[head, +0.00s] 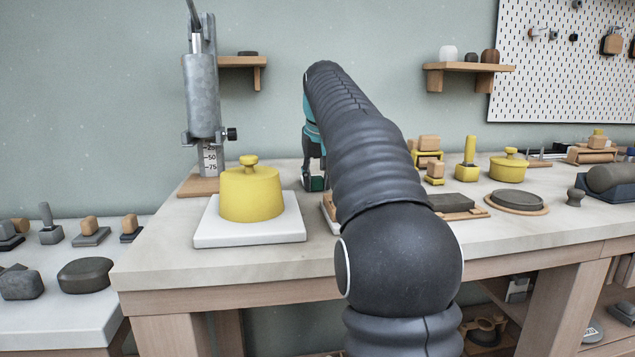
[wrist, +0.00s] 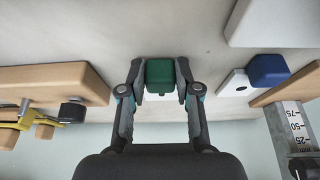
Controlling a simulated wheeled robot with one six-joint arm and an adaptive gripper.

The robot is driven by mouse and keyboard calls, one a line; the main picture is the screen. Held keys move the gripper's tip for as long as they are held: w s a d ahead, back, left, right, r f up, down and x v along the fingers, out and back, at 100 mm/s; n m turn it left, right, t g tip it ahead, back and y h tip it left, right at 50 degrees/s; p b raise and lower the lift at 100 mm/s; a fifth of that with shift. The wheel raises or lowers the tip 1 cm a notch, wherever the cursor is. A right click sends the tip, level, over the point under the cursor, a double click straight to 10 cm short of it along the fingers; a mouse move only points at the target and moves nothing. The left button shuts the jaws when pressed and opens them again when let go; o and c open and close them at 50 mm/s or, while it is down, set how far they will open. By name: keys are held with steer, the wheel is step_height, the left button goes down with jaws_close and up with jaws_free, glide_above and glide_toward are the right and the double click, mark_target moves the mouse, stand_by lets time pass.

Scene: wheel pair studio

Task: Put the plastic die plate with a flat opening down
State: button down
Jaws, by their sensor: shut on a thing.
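My gripper (wrist: 160,88) is shut on a green block (wrist: 160,72), which looks like the grip of a plastic die plate. A thin white edge of the plate (wrist: 157,97) shows below the block in the wrist view; its opening is hidden. In the head view the green block (head: 316,184) shows low between my fingers, close over the back of the worktable (head: 330,280). I cannot tell whether the plate touches the table. Another white plate with a blue block (wrist: 267,69) lies to the right in the wrist view, with a small dark hole.
A clay extruder (head: 203,100) stands on a wooden base at the back left. A yellow lidded pot (head: 250,193) sits on a white slab (head: 250,236) left of my arm. Yellow tools and a grey disc (head: 516,199) stand to the right. My arm hides the table's middle.

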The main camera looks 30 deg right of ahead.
steer(key=shift+f, duration=0.15)
steer(key=c, duration=0.8)
jaws_free()
steer(key=shift+r, duration=0.3)
steer(key=shift+p+v, duration=1.3)
steer(key=shift+v, duration=4.6)
